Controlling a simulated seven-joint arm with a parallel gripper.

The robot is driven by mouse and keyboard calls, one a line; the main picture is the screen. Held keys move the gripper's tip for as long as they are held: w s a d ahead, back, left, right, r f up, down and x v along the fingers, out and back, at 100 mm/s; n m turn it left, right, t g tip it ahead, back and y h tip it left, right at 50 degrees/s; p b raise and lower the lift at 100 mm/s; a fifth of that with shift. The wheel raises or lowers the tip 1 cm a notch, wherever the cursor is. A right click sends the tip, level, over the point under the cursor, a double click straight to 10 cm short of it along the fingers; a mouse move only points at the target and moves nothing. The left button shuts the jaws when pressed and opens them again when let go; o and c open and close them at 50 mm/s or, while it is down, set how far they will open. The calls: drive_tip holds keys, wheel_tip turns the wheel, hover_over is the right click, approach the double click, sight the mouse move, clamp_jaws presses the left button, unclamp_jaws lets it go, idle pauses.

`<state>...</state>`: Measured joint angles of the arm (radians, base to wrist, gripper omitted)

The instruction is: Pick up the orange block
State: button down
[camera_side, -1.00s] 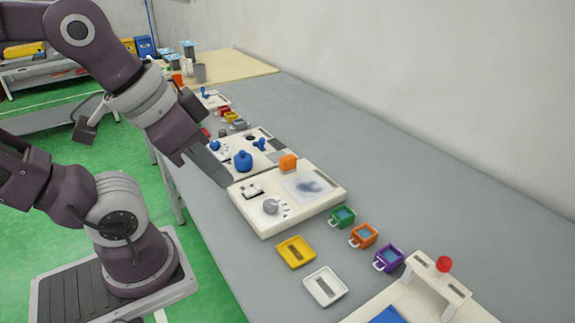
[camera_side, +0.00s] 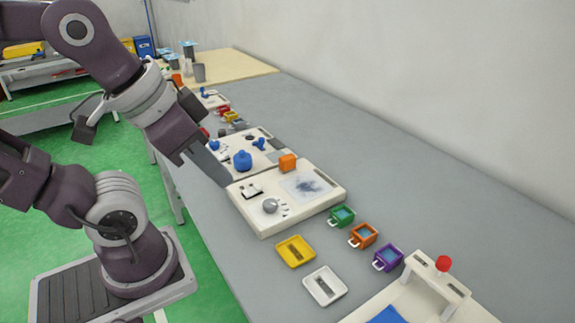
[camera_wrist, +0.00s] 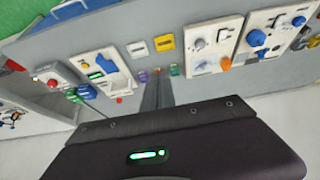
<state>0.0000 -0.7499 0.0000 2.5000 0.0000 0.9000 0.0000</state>
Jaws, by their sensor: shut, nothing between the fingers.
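The orange block (camera_side: 288,162) sits on the far left edge of a white panel (camera_side: 262,227) with a grey knob and a dark smudged patch. In the wrist view, a small orange shape (camera_wrist: 226,64) at the edge of the knob panel appears to be the same block. My gripper (camera_side: 222,180) is shut and empty, to the left of the block and apart from it, near the panel's left corner. In the wrist view, the fingers (camera_wrist: 157,88) are together and point toward the small cups.
A second panel with blue parts (camera_side: 243,161) stands just behind. Yellow (camera_side: 295,251) and white (camera_side: 324,286) trays lie in front. Green (camera_side: 342,216), orange (camera_side: 363,235) and purple (camera_side: 388,258) cups stand to the right. The grey table is clear toward the wall.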

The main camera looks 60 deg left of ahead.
drive_tip(key=c, duration=2.1)
unclamp_jaws()
drive_tip(key=o, duration=1.4)
drive_tip(key=w+a+r+m+g+y, duration=0.1)
drive_tip(key=w+a+m, duration=0.2)
drive_tip(key=w, duration=0.4)
drive_tip(key=w+a+r+m+g, duration=0.1)
drive_tip(key=w+a+r+m, duration=0.15)
drive_tip(key=w, duration=0.45)
drive_tip(key=m+g+h, duration=0.1)
drive_tip(key=m+g, duration=0.3)
drive_tip(key=m, duration=0.8)
hover_over(287, 157)
drive_tip(key=d, duration=0.1)
drive_tip(key=f, duration=1.9)
drive_tip(key=shift+w+f, duration=0.35)
drive_tip(key=shift+f, duration=0.05)
drive_tip(key=shift+m, duration=0.25)
drive_tip(key=f, duration=0.5)
drive_tip(key=a+f, duration=0.1)
drive_tip(key=f, duration=0.2)
drive_tip(key=shift+s, duration=0.3)
